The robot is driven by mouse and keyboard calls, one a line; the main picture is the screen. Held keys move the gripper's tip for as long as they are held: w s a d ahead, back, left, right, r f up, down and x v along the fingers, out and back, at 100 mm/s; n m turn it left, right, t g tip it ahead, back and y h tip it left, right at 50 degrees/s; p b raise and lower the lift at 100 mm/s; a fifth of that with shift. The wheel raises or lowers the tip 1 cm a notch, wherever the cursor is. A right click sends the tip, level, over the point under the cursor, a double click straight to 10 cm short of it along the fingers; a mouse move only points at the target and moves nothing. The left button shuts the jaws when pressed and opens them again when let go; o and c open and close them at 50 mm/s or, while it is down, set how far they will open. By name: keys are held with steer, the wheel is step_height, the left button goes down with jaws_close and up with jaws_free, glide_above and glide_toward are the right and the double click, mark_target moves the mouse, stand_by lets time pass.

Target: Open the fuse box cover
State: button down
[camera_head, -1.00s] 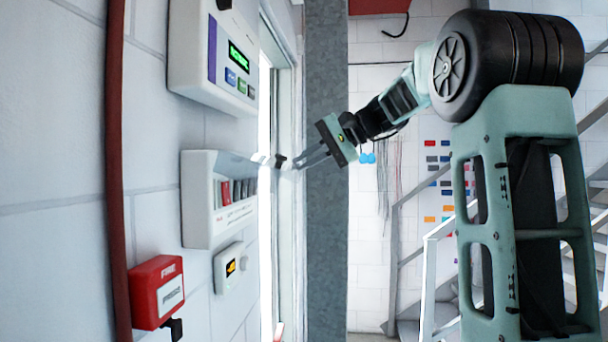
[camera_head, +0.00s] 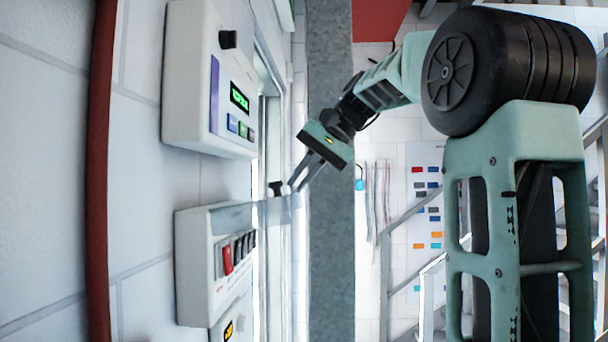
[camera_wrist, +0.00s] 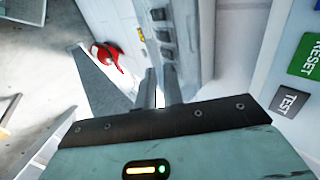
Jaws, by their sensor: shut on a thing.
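The white fuse box (camera_head: 192,262) is on the wall at the left of the head view, with a red switch and several dark ones showing in its front. Its clear cover (camera_head: 267,212) stands out from the box's top edge, away from the wall, so the switches are uncovered. My gripper (camera_head: 283,188) is at the cover's outer edge, beside a small dark piece, and is shut on the cover. In the wrist view my gripper's fingers (camera_wrist: 160,90) point toward the switches; the clear cover is hard to make out there.
A white panel with a green display (camera_head: 205,85) hangs just above the fuse box. Its RESET button (camera_wrist: 305,58) is close on the right in the wrist view. A red pipe (camera_head: 101,150) runs along the wall.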

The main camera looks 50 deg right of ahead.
steer(key=shift+w+a+f, duration=0.35)
steer(key=shift+a, duration=0.15)
steer(key=c, duration=1.6)
jaws_free()
steer(key=shift+w, duration=0.2)
steer(key=shift+c, duration=0.2)
steer(key=shift+r, duration=0.1)
steer(key=b+v, duration=0.1)
steer(key=v, duration=1.1)
steer(key=shift+s+d, duration=0.35)
